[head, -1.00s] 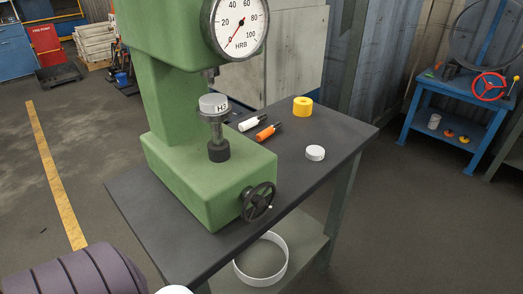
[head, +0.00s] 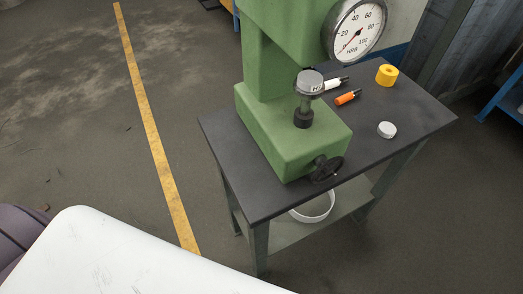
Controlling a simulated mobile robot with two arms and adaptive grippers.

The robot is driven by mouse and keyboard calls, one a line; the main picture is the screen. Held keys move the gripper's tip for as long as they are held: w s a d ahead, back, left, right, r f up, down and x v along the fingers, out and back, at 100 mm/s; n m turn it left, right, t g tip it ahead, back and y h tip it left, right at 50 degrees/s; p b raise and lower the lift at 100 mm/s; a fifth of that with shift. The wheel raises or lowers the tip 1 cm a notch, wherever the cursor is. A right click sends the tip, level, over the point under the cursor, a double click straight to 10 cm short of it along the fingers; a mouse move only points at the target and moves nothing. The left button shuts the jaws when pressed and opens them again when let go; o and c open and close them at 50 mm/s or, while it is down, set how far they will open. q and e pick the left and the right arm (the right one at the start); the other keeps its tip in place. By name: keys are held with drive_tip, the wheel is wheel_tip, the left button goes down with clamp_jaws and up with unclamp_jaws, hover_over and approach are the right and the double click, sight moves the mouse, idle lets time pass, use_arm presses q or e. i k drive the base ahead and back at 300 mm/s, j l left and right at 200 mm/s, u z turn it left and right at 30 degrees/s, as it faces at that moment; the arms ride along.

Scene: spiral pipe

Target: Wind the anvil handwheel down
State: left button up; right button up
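The anvil handwheel (head: 327,168) is a small black wheel low on the front of the green hardness tester (head: 292,140). Above the tester's base stands a grey anvil (head: 309,82) on a dark screw post, with a marked disc on top. The dial (head: 357,30) reads HRB, with a red needle. Neither of my grippers shows in the head view, so whether they are open or shut cannot be seen. Nothing touches the handwheel.
A white ring (head: 315,207) lies on the lower shelf. The floor left of the table is clear, with a yellow line (head: 150,130).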

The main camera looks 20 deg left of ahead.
sight(327, 169)
drive_tip(key=i+l+u, duration=0.1)
drive_tip(key=u, duration=0.4)
drive_tip(key=l+u, duration=0.2)
drive_tip(key=u, duration=0.3)
drive_tip(key=l+u, duration=0.15)
drive_tip(key=u, duration=0.35)
drive_tip(key=l+u, duration=0.2)
drive_tip(key=u, duration=0.3)
drive_tip(key=l+u, duration=0.2)
drive_tip(key=u, duration=0.3)
